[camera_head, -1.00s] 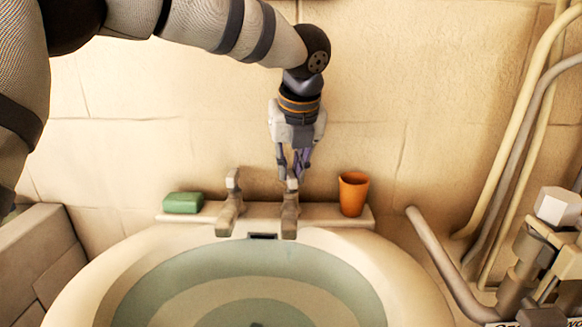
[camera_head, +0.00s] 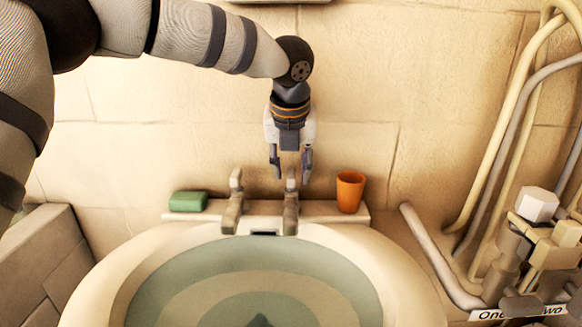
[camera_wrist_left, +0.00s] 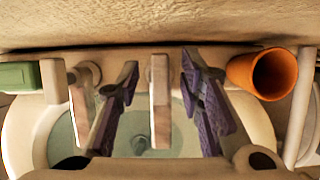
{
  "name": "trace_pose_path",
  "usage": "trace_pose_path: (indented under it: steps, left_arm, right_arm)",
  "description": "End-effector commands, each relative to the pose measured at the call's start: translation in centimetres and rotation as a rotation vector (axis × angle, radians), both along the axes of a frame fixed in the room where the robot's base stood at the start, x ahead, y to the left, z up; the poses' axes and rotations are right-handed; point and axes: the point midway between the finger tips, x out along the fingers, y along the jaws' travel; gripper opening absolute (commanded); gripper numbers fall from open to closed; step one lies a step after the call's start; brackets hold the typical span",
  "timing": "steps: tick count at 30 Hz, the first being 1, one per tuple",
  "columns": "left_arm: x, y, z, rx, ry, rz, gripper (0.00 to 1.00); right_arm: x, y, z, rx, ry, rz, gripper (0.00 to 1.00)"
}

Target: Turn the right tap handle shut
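The right tap (camera_head: 290,212) stands on the basin's back ledge, its upright handle (camera_head: 290,180) on top. The left tap (camera_head: 233,212) stands beside it with a similar handle. My left gripper (camera_head: 291,172) points down over the right tap. Its fingers are open and spread to either side of the handle. In the left wrist view, the pale handle (camera_wrist_left: 160,108) lies between the two purple-padded fingers (camera_wrist_left: 160,92), with a gap on both sides. No stream of water can be made out. My right gripper is not in view.
An orange cup (camera_head: 349,192) stands on the ledge just right of the right tap. A green soap block (camera_head: 188,201) lies at the ledge's left end. The round basin (camera_head: 408,285) is in front. Pipes (camera_head: 500,140) and a valve-like fitting (camera_head: 537,205) are at the right.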

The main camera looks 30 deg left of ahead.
Motion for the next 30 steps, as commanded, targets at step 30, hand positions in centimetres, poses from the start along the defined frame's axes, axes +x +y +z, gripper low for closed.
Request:
trace_pose_path:
  steps: [30]
  left_arm:
    - [-4.2,-1.9,11.1,0.0,0.0,0.0,0.34]
  right_arm:
    - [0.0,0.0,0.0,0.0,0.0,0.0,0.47]
